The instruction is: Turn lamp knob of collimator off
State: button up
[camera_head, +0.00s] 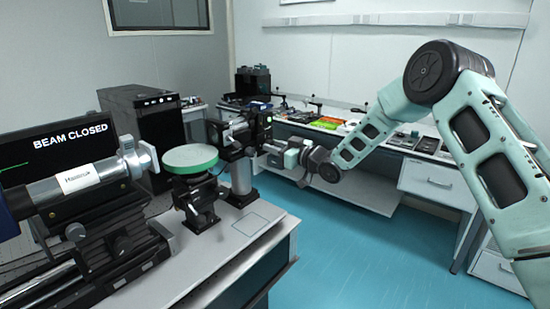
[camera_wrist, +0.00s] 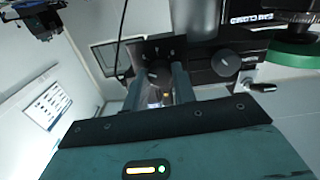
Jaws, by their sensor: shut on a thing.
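A black unit with dark round knobs, which I take for the collimator (camera_head: 238,138), stands on a post at the far end of the near table. My gripper (camera_head: 266,152) reaches it from the right. In the wrist view a dark knob (camera_wrist: 157,76) sits between the two fingers of my gripper (camera_wrist: 158,92), and the fingers are shut on it. A small lit spot shows just below the knob. A second dark knob (camera_wrist: 225,63) is to the right, outside the fingers. The knob's marking cannot be read.
A green-rimmed round stage (camera_head: 190,158) stands left of the black unit. A silver cylinder (camera_head: 95,175) and a screen reading BEAM CLOSED (camera_head: 70,142) are at the left. A bench (camera_head: 425,180) with small parts lies behind my arm. Blue floor between the tables is clear.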

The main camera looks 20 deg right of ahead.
jog(key=shift+f+n+b, duration=0.1)
jog(key=shift+n+b, duration=11.8)
jog(key=shift+b, duration=3.7)
jog(key=o, duration=1)
jog(key=shift+s+d, duration=0.1)
jog(key=v, duration=1.7)
jog(key=shift+b, duration=0.4)
